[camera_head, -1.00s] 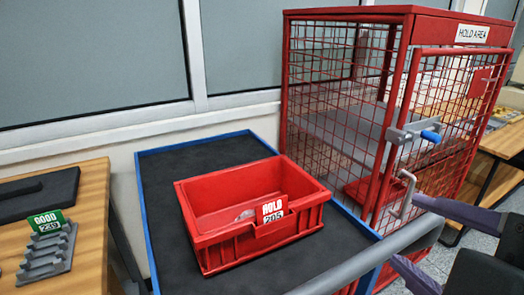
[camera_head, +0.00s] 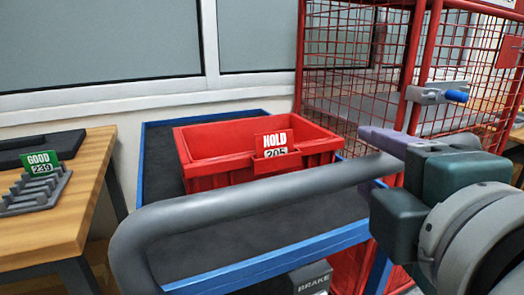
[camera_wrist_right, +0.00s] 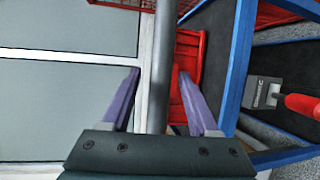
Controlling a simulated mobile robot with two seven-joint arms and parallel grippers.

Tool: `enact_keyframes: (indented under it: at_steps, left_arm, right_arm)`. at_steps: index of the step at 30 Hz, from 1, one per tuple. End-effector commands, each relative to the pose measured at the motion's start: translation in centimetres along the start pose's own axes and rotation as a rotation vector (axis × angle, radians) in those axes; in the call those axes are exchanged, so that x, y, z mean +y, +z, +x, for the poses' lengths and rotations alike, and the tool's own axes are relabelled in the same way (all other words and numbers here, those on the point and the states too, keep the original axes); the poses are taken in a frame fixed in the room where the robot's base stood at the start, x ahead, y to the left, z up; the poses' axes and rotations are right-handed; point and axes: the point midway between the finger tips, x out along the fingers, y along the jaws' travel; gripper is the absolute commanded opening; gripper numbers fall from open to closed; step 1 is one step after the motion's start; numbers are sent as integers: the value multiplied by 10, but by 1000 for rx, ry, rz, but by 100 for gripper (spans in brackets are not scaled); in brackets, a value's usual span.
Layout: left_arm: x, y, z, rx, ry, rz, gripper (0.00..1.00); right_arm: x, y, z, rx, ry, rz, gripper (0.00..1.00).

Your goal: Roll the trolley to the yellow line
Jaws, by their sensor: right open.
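The trolley has a dark mat top with a blue rim (camera_head: 270,262) and a thick grey push handle (camera_head: 250,195) along its near side. My right gripper (camera_head: 372,165) is at the right end of the handle. In the right wrist view its two purple fingers (camera_wrist_right: 159,78) are open, one on each side of the grey handle bar (camera_wrist_right: 162,60), with gaps beside it. A red bin (camera_head: 220,135) with a HOLD 205 card sits on the trolley. The yellow line is not in view. My left gripper is not in view.
A red mesh cage (camera_head: 345,70) with a blue-tipped latch stands behind the trolley at right. A wooden table (camera_head: 75,215) with a grey rack (camera_head: 35,192) and GOOD card is at left. A grey BRAKE block (camera_head: 311,278) sits low on the trolley; a red pedal (camera_wrist_right: 303,106) shows beside it.

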Motion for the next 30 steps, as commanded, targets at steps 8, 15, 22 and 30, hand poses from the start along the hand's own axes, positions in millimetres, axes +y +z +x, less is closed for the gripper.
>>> enact_keyframes:
  at_steps: [8,15,22,30]
  left_arm:
    - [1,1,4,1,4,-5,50]
    - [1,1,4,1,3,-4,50]
    - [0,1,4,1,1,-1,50]
    - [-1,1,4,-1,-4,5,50]
  right_arm:
    - [0,0,33,0,0,2,61]
    - [0,0,36,1,-2,3,61]
    - [0,0,35,0,-2,3,43]
    - [-1,0,35,0,-2,3,12]
